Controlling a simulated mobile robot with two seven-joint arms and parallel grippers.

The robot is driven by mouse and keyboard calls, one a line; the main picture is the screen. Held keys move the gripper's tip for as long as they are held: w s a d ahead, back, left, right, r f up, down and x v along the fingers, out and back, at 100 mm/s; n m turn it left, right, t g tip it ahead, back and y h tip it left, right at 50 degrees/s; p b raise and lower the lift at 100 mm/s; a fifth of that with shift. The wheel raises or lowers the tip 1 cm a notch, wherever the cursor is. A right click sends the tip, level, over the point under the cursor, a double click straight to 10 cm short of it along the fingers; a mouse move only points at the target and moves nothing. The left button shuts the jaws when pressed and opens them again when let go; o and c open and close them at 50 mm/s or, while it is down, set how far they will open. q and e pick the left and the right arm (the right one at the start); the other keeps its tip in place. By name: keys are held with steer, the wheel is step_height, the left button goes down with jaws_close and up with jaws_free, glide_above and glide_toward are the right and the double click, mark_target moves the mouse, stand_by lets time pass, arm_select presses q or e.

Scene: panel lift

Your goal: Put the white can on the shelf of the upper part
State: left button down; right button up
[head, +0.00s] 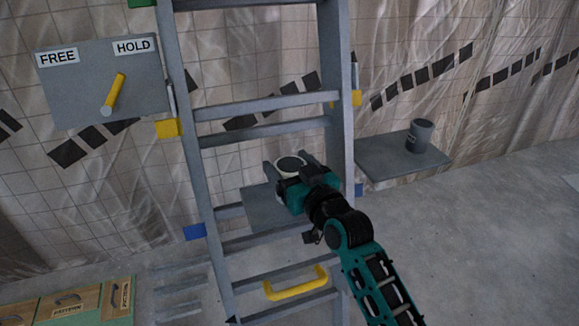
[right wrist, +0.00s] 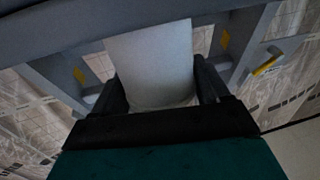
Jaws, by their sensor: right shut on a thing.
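The white can (head: 283,173) with a dark top is between the fingers of my right gripper (head: 289,165), which is shut on it. In the right wrist view the can (right wrist: 150,62) fills the gap between the fingers (right wrist: 160,95). A grey shelf (head: 262,212) sits inside the ladder-like frame (head: 265,105), just below the can in the head view. The gripper partly covers the shelf, and I cannot tell whether the can touches it. My left gripper is not in view.
A grey board (head: 75,92) marked FREE and HOLD carries a yellow lever (head: 114,94) tilted toward HOLD. A yellow handle (head: 296,285) is low on the frame. A side shelf (head: 385,155) at right bears a dark grey cup (head: 419,135). Wooden drawers (head: 70,305) stand lower left.

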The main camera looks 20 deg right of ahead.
steer(key=shift+f, duration=0.1)
steer(key=o, duration=1.2)
steer(key=shift+r, duration=0.2)
steer(key=s+d+p, duration=0.2)
steer(key=s, duration=1)
steer(key=s+a+f+g, duration=0.1)
steer(key=s+f+g, duration=0.2)
steer(key=f, duration=0.6)
steer(key=s+a+f+g, duration=0.2)
steer(key=s+f+g, duration=0.1)
steer(key=s+f, duration=0.4)
steer(key=shift+s+a+f+n+g, duration=0.2)
steer(key=shift+s+f+n+g, duration=0.15)
steer(key=shift+f, duration=0.6)
steer(key=shift+w, duration=0.15)
